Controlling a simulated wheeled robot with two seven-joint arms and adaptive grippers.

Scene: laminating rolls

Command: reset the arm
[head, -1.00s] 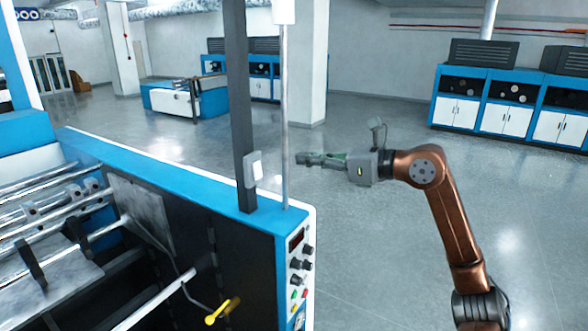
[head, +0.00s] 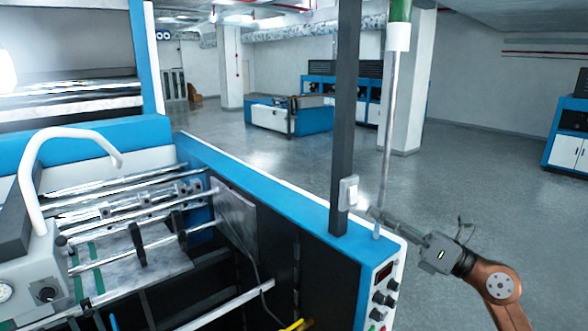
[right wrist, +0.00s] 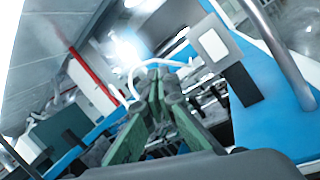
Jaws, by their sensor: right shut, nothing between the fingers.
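My right gripper (head: 385,217) is at the right in the head view, just right of the laminating machine's (head: 270,195) blue and white side wall. Its arm comes in from the lower right. The gripper is shut and holds nothing. In the right wrist view its green-sided fingers (right wrist: 157,88) meet, with the machine behind them. My left gripper does not show in the head view.
A dark post (head: 344,120) and a thin metal pole (head: 389,140) rise from the machine's side wall close to my right gripper. A control panel (head: 384,290) with knobs is below. Metal rollers (head: 130,215) lie inside the machine. Open grey floor (head: 470,180) lies to the right.

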